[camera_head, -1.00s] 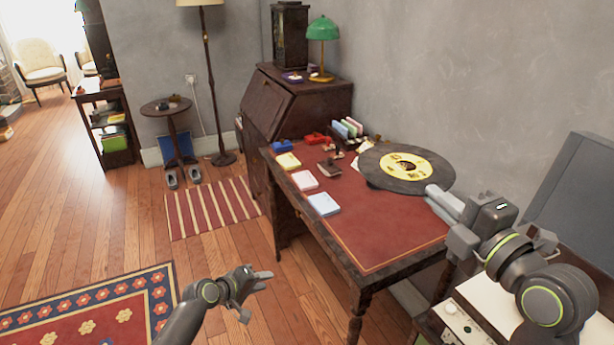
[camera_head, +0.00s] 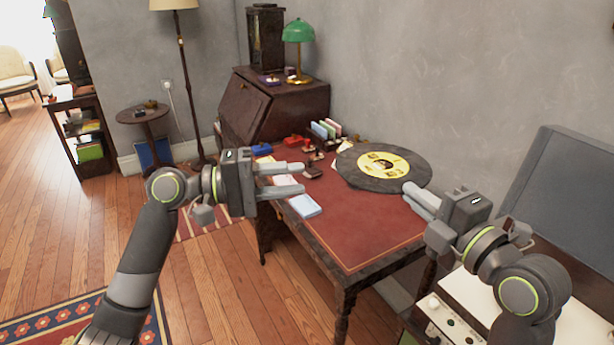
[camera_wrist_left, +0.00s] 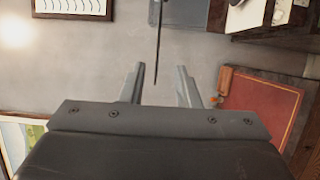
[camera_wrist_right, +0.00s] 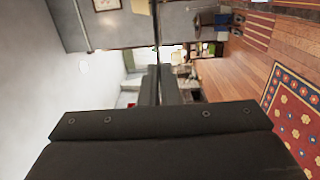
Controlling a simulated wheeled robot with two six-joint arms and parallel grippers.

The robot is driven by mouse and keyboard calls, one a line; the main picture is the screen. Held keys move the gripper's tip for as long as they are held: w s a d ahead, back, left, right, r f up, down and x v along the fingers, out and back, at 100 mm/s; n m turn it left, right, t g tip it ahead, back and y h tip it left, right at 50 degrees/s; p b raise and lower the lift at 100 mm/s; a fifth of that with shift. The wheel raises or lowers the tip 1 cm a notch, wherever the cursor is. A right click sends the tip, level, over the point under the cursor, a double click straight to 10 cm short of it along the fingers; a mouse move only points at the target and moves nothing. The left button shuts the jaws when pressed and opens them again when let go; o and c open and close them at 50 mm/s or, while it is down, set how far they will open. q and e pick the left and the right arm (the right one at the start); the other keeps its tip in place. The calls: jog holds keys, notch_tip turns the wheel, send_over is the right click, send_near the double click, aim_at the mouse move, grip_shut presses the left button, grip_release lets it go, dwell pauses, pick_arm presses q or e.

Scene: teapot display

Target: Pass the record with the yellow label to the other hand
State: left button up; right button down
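The black record with the yellow label (camera_head: 352,172) is held in the air above the desk. My right gripper (camera_head: 408,188) is shut on its right edge. In the right wrist view the record (camera_wrist_right: 155,22) is a thin edge-on line running from between the nearly closed fingers (camera_wrist_right: 158,84). My left gripper (camera_head: 302,178) is open and empty, to the left of the record and apart from it. In the left wrist view the record (camera_wrist_left: 157,45) is edge-on, ahead of and roughly between the open fingers (camera_wrist_left: 160,85).
Below is a desk with a red top (camera_head: 350,230), holding a pale blue notepad (camera_head: 305,206), stamps and small boxes. A dark cabinet (camera_head: 290,105) with a green lamp (camera_head: 298,32) stands behind. A grey lid (camera_head: 580,200) rises at the right. Air between gripper and record looks clear.

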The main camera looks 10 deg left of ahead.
aim_at(355, 172)
pick_arm(q)
jog(key=x, duration=1.1)
jog(key=shift+w+d, duration=0.1)
jog(key=shift+d, duration=0.3)
jog(key=shift+c, duration=0.4)
grip_shut()
pick_arm(e)
jog(key=c, duration=1.6)
grip_release()
